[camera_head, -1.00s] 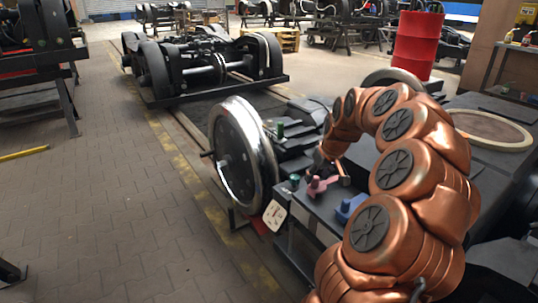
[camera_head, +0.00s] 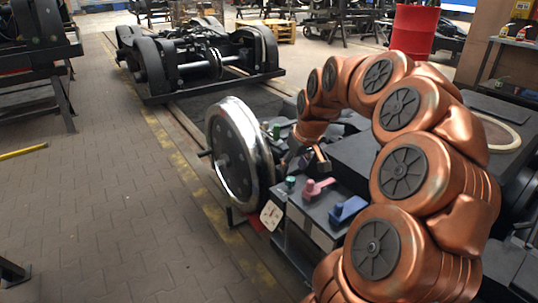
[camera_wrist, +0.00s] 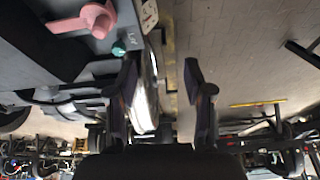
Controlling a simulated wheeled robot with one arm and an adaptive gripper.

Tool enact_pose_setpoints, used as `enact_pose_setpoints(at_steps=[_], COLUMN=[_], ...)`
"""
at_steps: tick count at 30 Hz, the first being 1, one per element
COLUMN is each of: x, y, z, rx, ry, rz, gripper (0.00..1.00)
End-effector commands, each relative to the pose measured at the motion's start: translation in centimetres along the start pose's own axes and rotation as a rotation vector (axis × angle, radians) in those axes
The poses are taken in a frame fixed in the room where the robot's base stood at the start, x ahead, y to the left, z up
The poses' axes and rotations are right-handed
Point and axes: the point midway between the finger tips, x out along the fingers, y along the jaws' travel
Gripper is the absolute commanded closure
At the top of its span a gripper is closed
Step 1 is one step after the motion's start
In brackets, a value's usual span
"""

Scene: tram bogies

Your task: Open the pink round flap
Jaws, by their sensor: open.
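The pink round flap (camera_head: 316,188) shows as a pink piece with a rounded part and a raised grip. It sits on top of a dark box between a small green knob (camera_head: 290,182) and a blue piece (camera_head: 347,208). In the wrist view the pink piece (camera_wrist: 88,18) is at the upper left, outside the fingers. My gripper (camera_wrist: 162,78) is open and empty, with a finger on each side of the view. In the head view my gripper (camera_head: 318,158) is small and partly hidden by my arm, just behind the pink piece.
A large shiny wheel (camera_head: 232,153) stands left of the box. A pale label (camera_head: 271,215) hangs at the box's front left corner. A wheeled bogie (camera_head: 200,65) stands at the back. The paved floor (camera_head: 90,200) at the left is mostly clear.

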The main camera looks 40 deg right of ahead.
Motion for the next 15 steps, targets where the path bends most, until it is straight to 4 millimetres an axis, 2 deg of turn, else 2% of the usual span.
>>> enact_pose_setpoints(at_steps=[1, 15], x=[-0.9, -5.0], y=[-0.7, -6.9], z=[-0.2, 0.5], rx=[-0.008, -0.064], ry=[-0.004, -0.057], rz=[-0.003, -0.037], gripper=[0.48, 0.48])
